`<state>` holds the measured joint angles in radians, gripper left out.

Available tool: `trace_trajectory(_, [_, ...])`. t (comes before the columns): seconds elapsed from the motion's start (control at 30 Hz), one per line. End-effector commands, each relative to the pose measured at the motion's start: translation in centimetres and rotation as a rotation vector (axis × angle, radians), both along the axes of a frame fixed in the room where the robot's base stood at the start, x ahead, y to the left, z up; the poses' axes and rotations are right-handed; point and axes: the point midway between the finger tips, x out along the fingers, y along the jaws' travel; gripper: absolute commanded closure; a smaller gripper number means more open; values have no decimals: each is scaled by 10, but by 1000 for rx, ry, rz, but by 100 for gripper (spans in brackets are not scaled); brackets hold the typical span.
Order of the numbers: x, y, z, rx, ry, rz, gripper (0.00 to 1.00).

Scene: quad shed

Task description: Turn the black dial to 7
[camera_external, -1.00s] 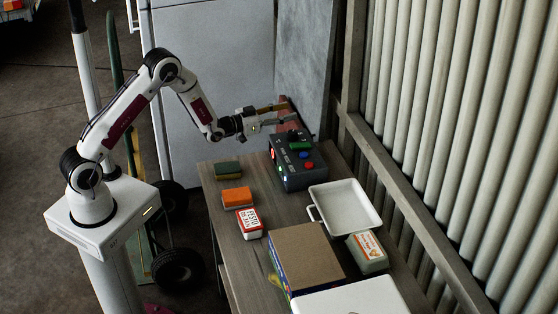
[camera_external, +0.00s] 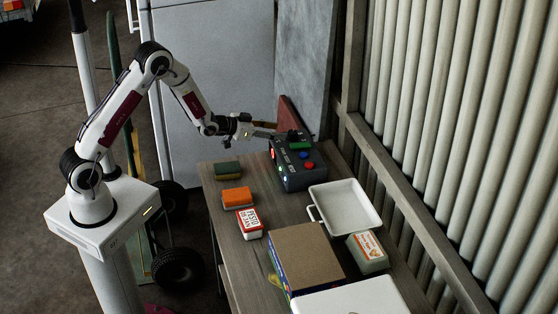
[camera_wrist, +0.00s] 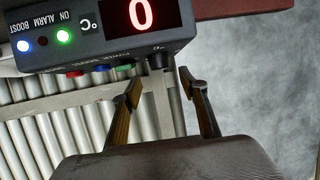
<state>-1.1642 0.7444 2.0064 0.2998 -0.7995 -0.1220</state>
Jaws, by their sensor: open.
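A dark grey control box (camera_external: 299,170) stands at the far end of the table. In the wrist view the box (camera_wrist: 100,45) appears upside down, with a red "0" on its display (camera_wrist: 141,14). The black dial (camera_wrist: 160,60) sits on its top, beside a green, a blue and a red button. In the external view the dial (camera_external: 294,134) is partly unclear near my fingers. My gripper (camera_wrist: 160,85) is open, its two fingers apart on either side of the dial's line, with a gap visible to the dial. In the external view my gripper (camera_external: 274,130) is at the box's far left corner.
A reddish-brown block (camera_external: 287,112) stands behind the box. A white tray (camera_external: 345,208), green sponge (camera_external: 228,171), orange block (camera_external: 237,197), red-and-white box (camera_external: 250,222), cardboard-topped box (camera_external: 305,255) and labelled tub (camera_external: 367,253) stand nearer. A ribbed wall lies right.

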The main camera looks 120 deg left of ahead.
Motion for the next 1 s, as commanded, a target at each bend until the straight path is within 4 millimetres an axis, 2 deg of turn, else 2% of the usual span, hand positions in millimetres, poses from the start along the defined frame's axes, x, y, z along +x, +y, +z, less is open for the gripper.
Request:
trace_trajectory(0.37, [9,11,-6,1,-1,0,57])
trace_trajectory(1.0, [38,52,-27,1,-1,0,57])
